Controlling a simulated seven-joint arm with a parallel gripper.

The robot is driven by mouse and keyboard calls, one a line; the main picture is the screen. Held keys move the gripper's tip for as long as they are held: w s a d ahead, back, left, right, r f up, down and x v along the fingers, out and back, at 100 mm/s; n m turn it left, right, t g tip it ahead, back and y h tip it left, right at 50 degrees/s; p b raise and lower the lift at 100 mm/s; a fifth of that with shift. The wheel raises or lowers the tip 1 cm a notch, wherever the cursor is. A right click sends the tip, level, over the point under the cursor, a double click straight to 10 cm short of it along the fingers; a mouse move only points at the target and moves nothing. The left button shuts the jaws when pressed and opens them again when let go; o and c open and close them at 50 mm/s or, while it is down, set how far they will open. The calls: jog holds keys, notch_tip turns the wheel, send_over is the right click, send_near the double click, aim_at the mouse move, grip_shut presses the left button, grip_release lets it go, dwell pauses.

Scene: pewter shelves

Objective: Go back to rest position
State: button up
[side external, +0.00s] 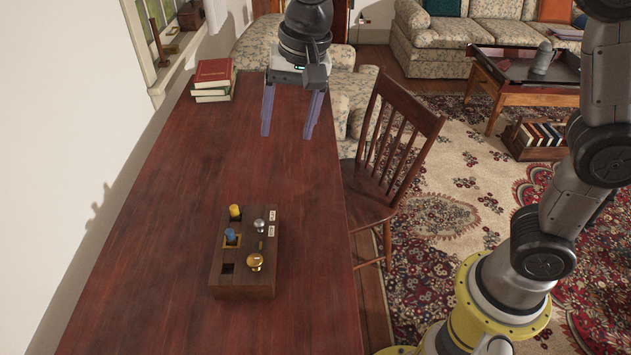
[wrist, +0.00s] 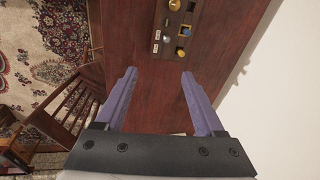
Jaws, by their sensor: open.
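My gripper (side external: 289,115) hangs over the far right part of the red-brown wooden table (side external: 160,220), with its two purple fingers pointing down. The fingers are apart with nothing between them. In the wrist view the open fingers of my gripper (wrist: 156,77) also show, with bare table between them. A dark wooden block (side external: 228,282) lies on the table, well nearer the camera than my gripper. It carries a yellow peg (side external: 235,212), a blue peg (side external: 230,235), a silver knob (side external: 259,225) and a gold knob (side external: 256,262). The block also shows at the top of the wrist view (wrist: 158,40).
A stack of books (side external: 213,80) stands at the table's far left. A wooden chair (side external: 392,150) is close against the table's right edge. A white wall (side external: 70,130) runs along the left. The table between the block and the books is clear.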

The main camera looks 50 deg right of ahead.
jog(key=s+d+r+n+t, duration=0.1)
jog(key=s+d+r+t, duration=0.3)
jog(key=s+d, duration=0.75)
jog(key=s+d+f+n, duration=0.2)
jog(key=s+f+n, duration=0.4)
jog(key=s, duration=0.5)
jog(key=shift+s+d+f+n+g+h, duration=0.2)
jog(key=shift+d+f+n+g+h, duration=0.2)
jog(key=shift+n, duration=0.2)
